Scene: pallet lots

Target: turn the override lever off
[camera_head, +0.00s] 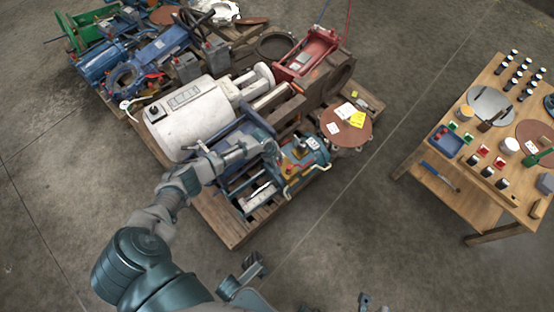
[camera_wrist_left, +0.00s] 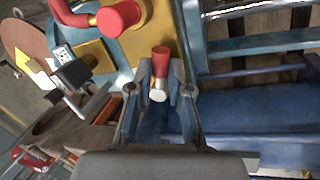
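A small lever with a red grip and a pale end (camera_wrist_left: 160,72) stands between the two fingers of my left gripper (camera_wrist_left: 159,108) in the left wrist view. The fingers are apart, with a gap visible beside the lever; I see no firm grip. In the head view my left gripper (camera_head: 264,147) is over the blue and yellow machine (camera_head: 304,155) on the pallet, and the lever is too small to make out. Grey finger-like parts of my right gripper (camera_head: 310,287) show at the bottom edge, spread apart and empty.
A second red knob (camera_wrist_left: 119,15) is close by on the yellow part. A white cylinder tank (camera_head: 188,120), a red machine (camera_head: 308,52) and a round brown plate (camera_head: 347,125) crowd the pallet (camera_head: 228,232). A wooden table (camera_head: 470,198) stands right, with clear floor between.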

